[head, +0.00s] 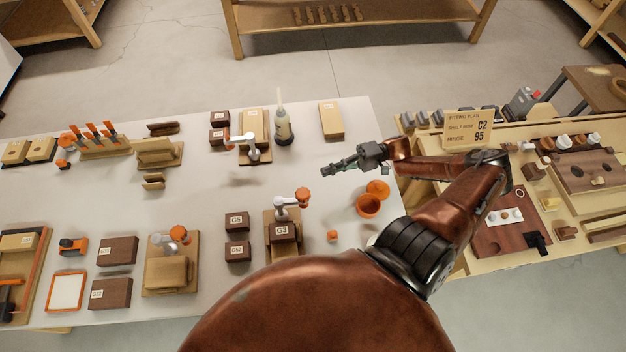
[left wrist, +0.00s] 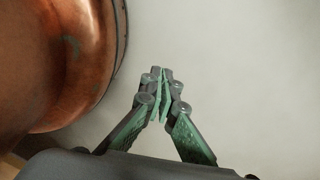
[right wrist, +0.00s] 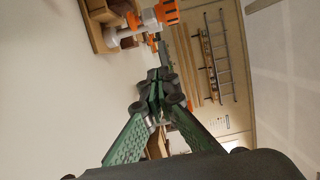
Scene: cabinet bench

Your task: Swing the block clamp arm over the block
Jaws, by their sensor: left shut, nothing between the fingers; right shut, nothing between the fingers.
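A clamp (head: 287,203) with a pale arm and orange knob stands on a wooden base (head: 270,246) at the table's front middle, by a dark block (head: 285,232) labelled like G3. Similar clamps stand on a back board (head: 251,147) and a front-left board (head: 178,237); I cannot tell which is the block clamp. My right gripper (head: 326,171) is shut and empty, above the table, behind and right of the front-middle clamp. In the right wrist view an orange-knobbed clamp (right wrist: 150,17) shows beyond its fingertips. My left gripper (left wrist: 161,75) is shut and empty; the head view does not show it.
Orange cups (head: 368,206) stand right of the front-middle clamp, near the table edge. A wooden bench (head: 490,260) with a sign (head: 468,129) is at the right. The table (head: 210,190) has bare middle space.

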